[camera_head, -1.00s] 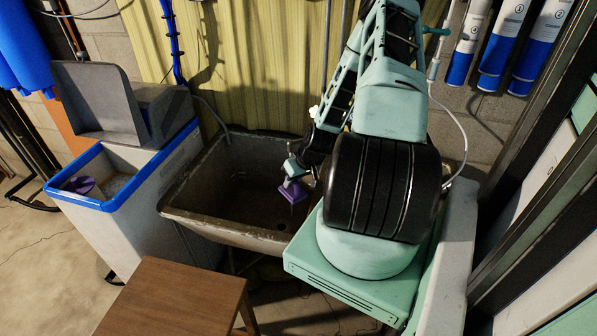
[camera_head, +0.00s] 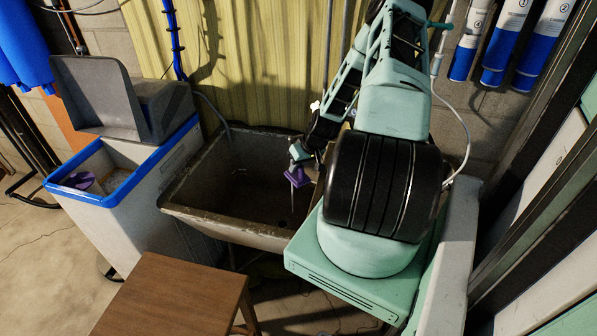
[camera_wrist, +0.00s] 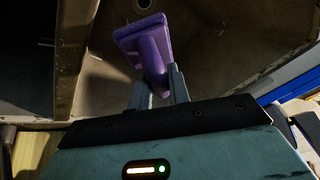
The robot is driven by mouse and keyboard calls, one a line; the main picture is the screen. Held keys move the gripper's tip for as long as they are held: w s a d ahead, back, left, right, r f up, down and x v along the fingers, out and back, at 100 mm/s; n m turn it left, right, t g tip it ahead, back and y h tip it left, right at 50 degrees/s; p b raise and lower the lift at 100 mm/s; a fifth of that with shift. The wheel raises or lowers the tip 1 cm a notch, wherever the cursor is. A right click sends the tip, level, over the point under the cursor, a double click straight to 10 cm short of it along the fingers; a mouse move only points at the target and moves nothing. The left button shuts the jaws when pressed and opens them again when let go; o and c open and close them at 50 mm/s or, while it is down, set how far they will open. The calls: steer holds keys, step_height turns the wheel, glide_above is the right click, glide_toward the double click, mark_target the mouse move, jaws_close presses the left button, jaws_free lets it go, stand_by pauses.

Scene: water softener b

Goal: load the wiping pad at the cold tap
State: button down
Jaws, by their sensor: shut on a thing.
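A purple tool with a flat head (camera_head: 298,176), which looks like the wiping pad, is held above the sink basin near its back right. In the wrist view its flat head (camera_wrist: 142,32) points away from me, and its handle is between my fingers. My gripper (camera_head: 301,155) is shut on that handle; the fingers also show in the wrist view (camera_wrist: 158,88). A thin pale streak runs down below the pad; I cannot tell whether it is water. The stone-coloured sink (camera_head: 200,220) is under the pad. I cannot make out the cold tap; my arm covers that area.
A water softener (camera_head: 150,215) with a blue rim and raised grey lid stands left of the sink, a purple scoop (camera_head: 80,181) inside. A wooden stool (camera_head: 175,295) stands in front. Blue-and-white filter cartridges (camera_head: 510,40) hang at the upper right. The sink's left part is clear.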

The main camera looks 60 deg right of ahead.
steer(key=w+d, duration=0.1)
steer(key=w+d+b, duration=0.1)
steer(key=d+f+b, duration=0.1)
steer(key=d, duration=0.1)
steer(key=shift+w+f, duration=0.1)
steer(key=shift+w, duration=0.3)
steer(key=shift+w+d+f+b, duration=0.1)
steer(key=shift+w+d+b, duration=0.5)
steer(key=shift+d, duration=0.35)
steer(key=shift+s+a+p, duration=0.3)
steer(key=shift+s+a, duration=0.45)
steer(key=shift+a, duration=0.35)
steer(key=shift+s+a+p, duration=0.25)
steer(key=shift+s+a, duration=0.5)
steer(key=shift+a, duration=0.35)
steer(key=shift+s+a+p, duration=0.3)
steer(key=shift+s+a, duration=0.45)
steer(key=shift+a, duration=0.35)
